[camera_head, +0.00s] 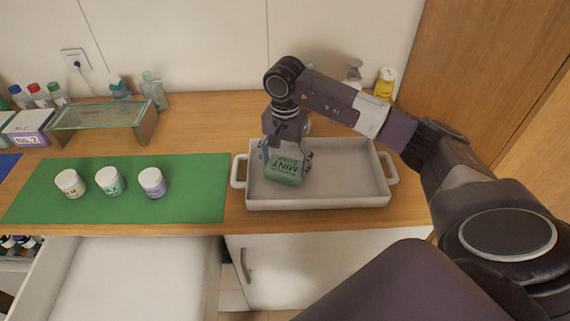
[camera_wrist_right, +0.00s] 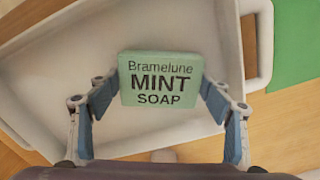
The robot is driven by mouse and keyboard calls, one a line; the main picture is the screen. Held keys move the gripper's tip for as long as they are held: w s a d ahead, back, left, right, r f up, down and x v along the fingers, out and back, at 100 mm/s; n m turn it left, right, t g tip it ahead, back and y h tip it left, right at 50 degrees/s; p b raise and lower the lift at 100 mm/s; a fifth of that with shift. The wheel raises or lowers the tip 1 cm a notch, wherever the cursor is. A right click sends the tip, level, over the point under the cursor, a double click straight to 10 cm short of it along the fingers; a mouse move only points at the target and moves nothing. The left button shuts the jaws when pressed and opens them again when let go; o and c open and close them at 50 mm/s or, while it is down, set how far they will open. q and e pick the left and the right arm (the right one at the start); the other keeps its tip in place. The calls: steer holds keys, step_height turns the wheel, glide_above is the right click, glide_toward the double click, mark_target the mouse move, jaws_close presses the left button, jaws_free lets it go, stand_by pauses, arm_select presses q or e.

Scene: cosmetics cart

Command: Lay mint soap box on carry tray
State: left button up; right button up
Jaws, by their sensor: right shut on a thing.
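The mint soap box (camera_head: 285,168) is a pale green box with "MINT SOAP" in dark letters; it also shows in the right wrist view (camera_wrist_right: 161,80). My right gripper (camera_head: 286,158) is shut on it, one finger at each side. The box is over the left part of the white carry tray (camera_head: 345,188), inside its rim as seen from my head; the tray also shows in the right wrist view (camera_wrist_right: 60,70). I cannot tell whether the box touches the tray floor. My left gripper is not in view.
A green mat (camera_head: 120,205) with three small jars lies left of the tray. A glass-topped stand (camera_head: 103,117) and several bottles stand at the back left. A yellow bottle (camera_head: 384,84) stands behind the tray. A drawer (camera_head: 125,280) is open below the counter. The tray's right part is clear.

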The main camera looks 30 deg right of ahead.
steer(key=shift+f, duration=0.4)
steer(key=shift+f, duration=0.1)
steer(key=o, duration=0.8)
steer(key=shift+f, duration=0.1)
steer(key=o, duration=0.4)
